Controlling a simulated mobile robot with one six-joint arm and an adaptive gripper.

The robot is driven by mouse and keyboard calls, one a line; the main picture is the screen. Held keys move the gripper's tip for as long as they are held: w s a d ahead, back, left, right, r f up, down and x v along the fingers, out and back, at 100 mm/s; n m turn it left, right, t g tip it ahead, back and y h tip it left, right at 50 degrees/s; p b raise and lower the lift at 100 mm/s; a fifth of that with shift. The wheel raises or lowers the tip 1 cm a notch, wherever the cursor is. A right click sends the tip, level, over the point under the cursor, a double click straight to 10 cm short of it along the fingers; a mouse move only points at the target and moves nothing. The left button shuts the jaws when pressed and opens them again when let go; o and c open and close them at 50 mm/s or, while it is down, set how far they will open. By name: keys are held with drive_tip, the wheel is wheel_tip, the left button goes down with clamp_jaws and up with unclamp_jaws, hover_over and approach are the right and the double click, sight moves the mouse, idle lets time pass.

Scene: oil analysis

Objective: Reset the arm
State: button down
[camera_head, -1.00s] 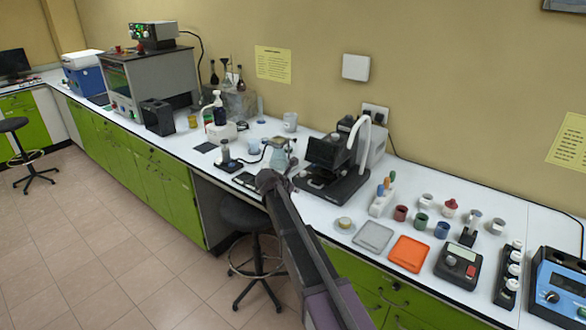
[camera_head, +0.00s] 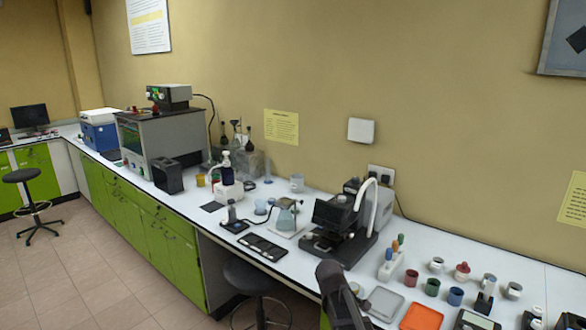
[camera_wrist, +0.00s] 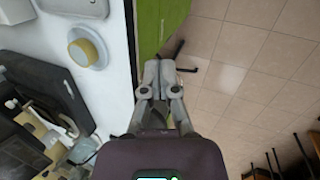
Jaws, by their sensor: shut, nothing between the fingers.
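My gripper (camera_wrist: 158,78) is shut and empty in the wrist view. Its fingertips meet over the bench front and floor, just outside the white bench edge. In the head view my dark arm (camera_head: 340,290) rises from the bottom edge, in front of the bench near the black instrument (camera_head: 337,228). The fingertips cannot be made out there.
The white bench (camera_head: 320,196) runs along the wall with several instruments. An orange tray (camera_head: 421,318) and a grey tray (camera_head: 383,303) lie right of my arm. A round yellow-topped item (camera_wrist: 88,50) sits near the edge. A stool (camera_head: 250,280) stands below. The floor (camera_head: 90,270) at left is open.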

drive_tip(key=s+d+f+m+g+y, duration=0.1)
drive_tip(key=s+d+m+g+y, duration=0.1)
drive_tip(key=s+m, duration=0.9)
drive_tip(key=shift+s+d+g+y, duration=0.25)
drive_tip(key=shift+s+y, duration=0.45)
drive_tip(key=shift+s, duration=1.35)
drive_tip(key=shift+a+f, duration=0.1)
